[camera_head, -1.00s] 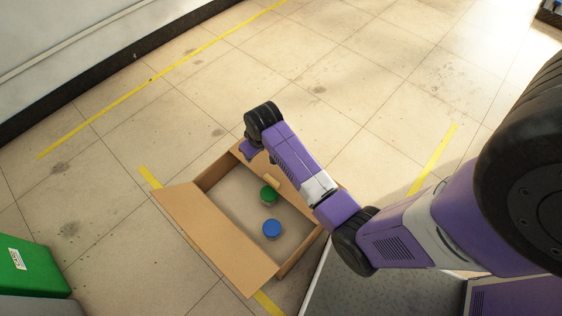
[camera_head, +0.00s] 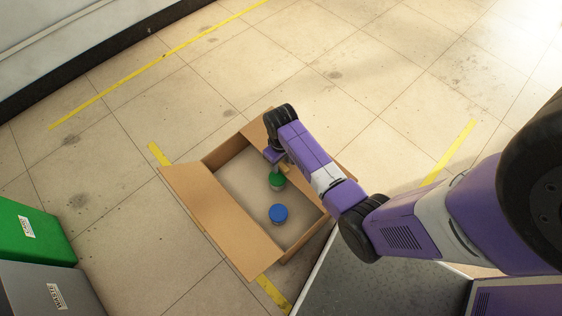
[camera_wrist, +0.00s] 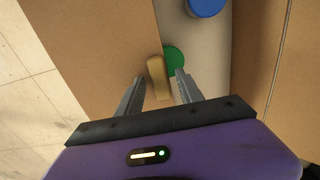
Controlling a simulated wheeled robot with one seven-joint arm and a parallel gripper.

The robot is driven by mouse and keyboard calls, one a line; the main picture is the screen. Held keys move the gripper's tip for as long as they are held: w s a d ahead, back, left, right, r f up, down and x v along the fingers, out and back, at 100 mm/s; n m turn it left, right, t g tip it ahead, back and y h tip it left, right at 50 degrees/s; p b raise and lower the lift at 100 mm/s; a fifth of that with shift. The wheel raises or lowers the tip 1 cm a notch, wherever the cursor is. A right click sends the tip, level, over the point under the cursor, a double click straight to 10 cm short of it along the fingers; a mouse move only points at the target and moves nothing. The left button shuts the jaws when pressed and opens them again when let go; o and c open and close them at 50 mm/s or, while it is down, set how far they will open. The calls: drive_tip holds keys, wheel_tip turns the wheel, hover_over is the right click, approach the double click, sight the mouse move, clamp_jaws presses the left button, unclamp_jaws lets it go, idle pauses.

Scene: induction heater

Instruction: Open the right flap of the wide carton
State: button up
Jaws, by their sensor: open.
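The wide brown carton (camera_head: 293,250) lies on the floor, its left flap (camera_head: 222,220) folded outward. The right flap (camera_head: 257,132) is largely behind my arm; it fills the left of the wrist view (camera_wrist: 95,45). Its angle is hard to tell. A small tan handle (camera_wrist: 157,78) sits at its inner edge and also shows in the head view (camera_head: 285,167). My gripper (camera_head: 275,157) is open at that edge. In the wrist view its fingers (camera_wrist: 159,78) are on either side of the handle, with gaps showing.
A green-topped item (camera_head: 277,180) and a blue-topped item (camera_head: 278,213) are inside the carton. A green bin (camera_head: 35,235) and a grey bin (camera_head: 50,285) stand at the lower left. The floor beyond the carton is clear, with yellow tape lines.

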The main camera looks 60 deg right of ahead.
drive_tip(key=shift+c, duration=0.2)
clamp_jaws()
idle(1.3)
